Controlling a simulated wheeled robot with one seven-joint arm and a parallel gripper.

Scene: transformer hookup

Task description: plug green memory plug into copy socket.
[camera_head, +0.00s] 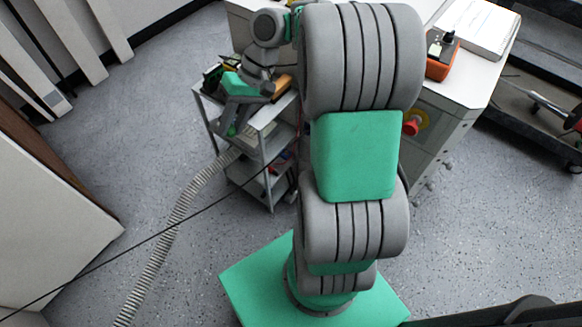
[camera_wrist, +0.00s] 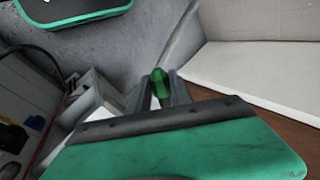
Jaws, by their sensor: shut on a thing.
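The green memory plug (camera_wrist: 159,83) shows in the wrist view, between the two fingers of my gripper (camera_wrist: 158,88). My gripper is shut on it and holds it clear of other things. In the head view my gripper (camera_head: 226,128) hangs over the left side of the small grey cart, and the plug cannot be made out there. I cannot pick out the copy socket in either view.
The grey cart (camera_head: 268,152) with shelves holds several items on top. A white cabinet (camera_head: 462,88) at the right carries an orange box (camera_head: 442,60) and a white binder (camera_head: 478,25). A ribbed hose (camera_head: 178,215) crosses the floor; open floor (camera_head: 480,220) lies at the right.

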